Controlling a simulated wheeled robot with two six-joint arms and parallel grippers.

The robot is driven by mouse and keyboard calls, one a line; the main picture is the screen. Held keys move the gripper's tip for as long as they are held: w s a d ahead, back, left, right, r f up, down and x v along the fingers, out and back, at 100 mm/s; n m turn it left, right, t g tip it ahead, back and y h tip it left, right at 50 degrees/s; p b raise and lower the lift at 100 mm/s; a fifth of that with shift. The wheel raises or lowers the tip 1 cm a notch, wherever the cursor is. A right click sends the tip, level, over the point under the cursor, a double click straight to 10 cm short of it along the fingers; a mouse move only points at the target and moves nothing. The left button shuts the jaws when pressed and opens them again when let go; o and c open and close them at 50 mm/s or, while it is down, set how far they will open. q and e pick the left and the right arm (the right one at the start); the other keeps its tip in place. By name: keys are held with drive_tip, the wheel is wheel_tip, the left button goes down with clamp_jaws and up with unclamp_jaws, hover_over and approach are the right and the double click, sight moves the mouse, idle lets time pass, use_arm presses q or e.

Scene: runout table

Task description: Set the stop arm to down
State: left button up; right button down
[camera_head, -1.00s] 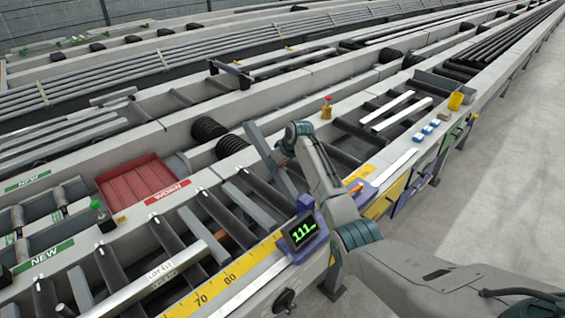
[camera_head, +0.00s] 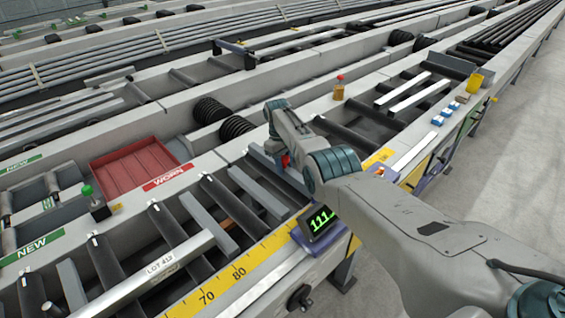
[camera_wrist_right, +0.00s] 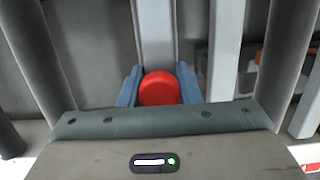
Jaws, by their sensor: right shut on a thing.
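The stop arm (camera_head: 277,174) is a grey bar that lies low across the roller table in the head view, close to the level of the rollers. Its red knob (camera_head: 285,160) shows beside my right gripper (camera_head: 282,157). In the right wrist view the red knob (camera_wrist_right: 159,88) sits between the two blue fingers of my right gripper (camera_wrist_right: 158,88), which is shut on it. The grey bar (camera_wrist_right: 155,35) runs up from the knob. My right wrist hides part of the arm in the head view. My left gripper is not in view.
A long bar labelled LOT 412 (camera_head: 150,276) lies on the rollers at lower left. A red tray (camera_head: 134,172) and a green-knobbed post (camera_head: 96,204) stand beyond. Free floor (camera_head: 525,150) lies to the right.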

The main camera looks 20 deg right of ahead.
drive_tip(key=shift+s+f, duration=0.15)
drive_tip(key=shift+f, duration=0.1)
drive_tip(key=c, duration=1.1)
unclamp_jaws()
drive_tip(key=shift+w+r, duration=0.2)
drive_tip(key=shift+r, duration=0.15)
drive_tip(key=r, duration=0.2)
drive_tip(key=w+r+b, duration=0.1)
drive_tip(key=r, duration=0.5)
drive_tip(key=shift+w+a+r+b, duration=0.25)
drive_tip(key=shift+w+a+b, duration=0.05)
drive_tip(key=shift+a+b, duration=0.05)
drive_tip(key=shift+w+r, duration=0.1)
drive_tip(key=shift+r, duration=0.55)
drive_tip(key=shift+f, duration=0.1)
